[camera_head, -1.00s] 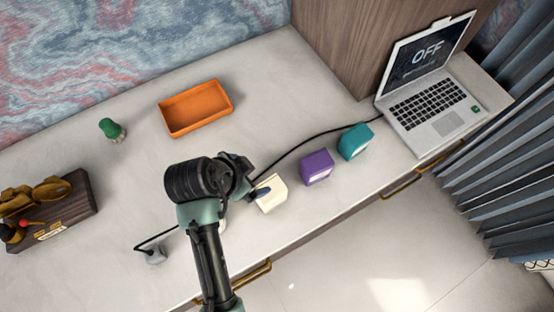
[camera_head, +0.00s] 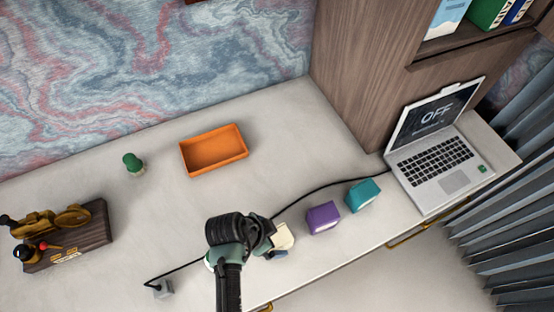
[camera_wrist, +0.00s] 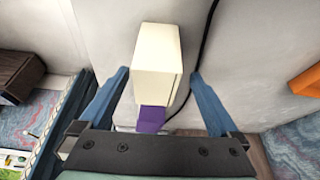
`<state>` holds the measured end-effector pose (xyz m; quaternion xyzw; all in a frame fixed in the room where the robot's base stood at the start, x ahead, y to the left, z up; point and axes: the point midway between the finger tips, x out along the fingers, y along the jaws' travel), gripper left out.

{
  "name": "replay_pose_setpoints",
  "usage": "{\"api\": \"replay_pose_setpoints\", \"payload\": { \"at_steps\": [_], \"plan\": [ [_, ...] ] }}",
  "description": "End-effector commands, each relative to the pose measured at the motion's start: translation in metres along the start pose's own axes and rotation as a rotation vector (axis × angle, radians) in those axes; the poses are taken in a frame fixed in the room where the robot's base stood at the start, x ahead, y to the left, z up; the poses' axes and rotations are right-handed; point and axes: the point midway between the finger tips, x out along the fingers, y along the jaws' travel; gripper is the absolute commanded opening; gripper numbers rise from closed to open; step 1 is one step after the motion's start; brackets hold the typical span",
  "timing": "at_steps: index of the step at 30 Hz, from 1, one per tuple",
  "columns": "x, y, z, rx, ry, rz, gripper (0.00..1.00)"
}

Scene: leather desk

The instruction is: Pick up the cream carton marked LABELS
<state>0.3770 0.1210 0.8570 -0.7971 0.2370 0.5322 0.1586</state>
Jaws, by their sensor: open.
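The cream carton (camera_head: 285,238) stands near the desk's front edge, partly hidden by my arm. In the wrist view the cream carton (camera_wrist: 157,58) lies between the two blue fingers of my gripper (camera_wrist: 159,73). The fingers are spread, with a gap visible on both sides of the carton. In the head view my gripper (camera_head: 279,253) is at the carton, with one blue finger showing at its near side. No lettering on the carton is readable from here.
A purple carton (camera_head: 323,217) and a teal carton (camera_head: 362,195) stand to the right, then a laptop (camera_head: 436,165). A black cable (camera_head: 318,190) runs behind them. An orange tray (camera_head: 214,150), a green-topped object (camera_head: 133,163) and a wooden holder (camera_head: 70,236) stand farther off. The desk's middle is clear.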

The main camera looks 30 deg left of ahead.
Motion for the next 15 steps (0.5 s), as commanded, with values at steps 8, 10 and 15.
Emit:
{"api": "replay_pose_setpoints", "payload": {
  "at_steps": [8, 10, 15],
  "plan": [
    [0.034, 0.005, 0.006, -0.001, -0.001, 0.002, 0.97],
    [0.042, 0.005, 0.006, -0.001, -0.001, 0.002, 0.97],
    [0.049, 0.005, 0.005, 0.0, 0.0, -0.001, 0.97]
  ]
}}
